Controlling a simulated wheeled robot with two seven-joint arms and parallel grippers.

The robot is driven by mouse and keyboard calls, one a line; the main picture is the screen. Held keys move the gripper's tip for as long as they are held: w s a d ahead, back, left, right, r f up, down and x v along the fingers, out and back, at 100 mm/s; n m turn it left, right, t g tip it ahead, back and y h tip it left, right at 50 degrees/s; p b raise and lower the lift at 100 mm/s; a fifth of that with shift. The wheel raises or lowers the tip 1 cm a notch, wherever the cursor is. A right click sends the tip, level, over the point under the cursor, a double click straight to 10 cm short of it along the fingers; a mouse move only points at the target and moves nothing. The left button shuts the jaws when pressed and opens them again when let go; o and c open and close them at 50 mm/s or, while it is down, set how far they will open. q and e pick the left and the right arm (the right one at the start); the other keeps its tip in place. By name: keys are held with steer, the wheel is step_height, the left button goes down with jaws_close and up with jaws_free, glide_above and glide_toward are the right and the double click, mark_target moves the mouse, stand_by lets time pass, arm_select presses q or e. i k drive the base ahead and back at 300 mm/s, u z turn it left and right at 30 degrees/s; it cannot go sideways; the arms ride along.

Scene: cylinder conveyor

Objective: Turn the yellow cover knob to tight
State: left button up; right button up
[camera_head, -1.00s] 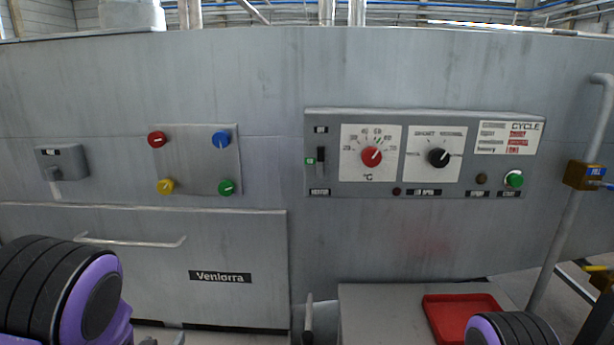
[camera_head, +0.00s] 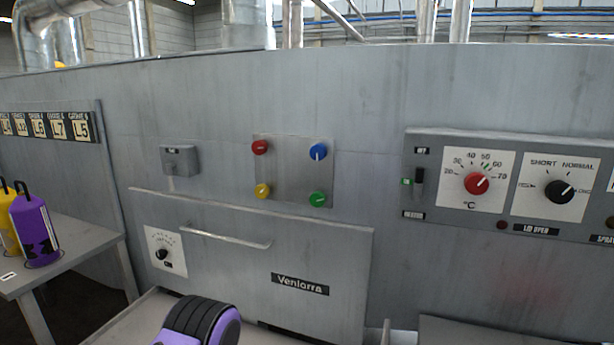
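The yellow cover knob (camera_head: 262,191) sits at the lower left of a square plate (camera_head: 290,160) on the grey machine front. A red knob (camera_head: 260,147) is above it, a blue knob (camera_head: 318,151) at the upper right and a green knob (camera_head: 317,198) at the lower right. The yellow knob's pointer and any tight mark are too small to read. A purple and black part of my own arm shows at the bottom, below the plate and apart from it. Neither gripper's fingers show.
A cover with a bar handle (camera_head: 226,241) and a Venlorra label (camera_head: 300,284) is below the knobs. A control panel (camera_head: 430,150) with dials is at the right. A side table (camera_head: 85,255) with a purple container (camera_head: 35,230) and a yellow one stands at the left.

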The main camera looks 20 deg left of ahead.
mark_target(261, 191)
steer(key=z, duration=0.55)
steer(key=k, duration=1.3)
steer(key=u, duration=0.15)
steer(key=i, duration=0.7)
steer(key=u, duration=0.8)
steer(key=i, duration=0.75)
steer(key=z, duration=0.1)
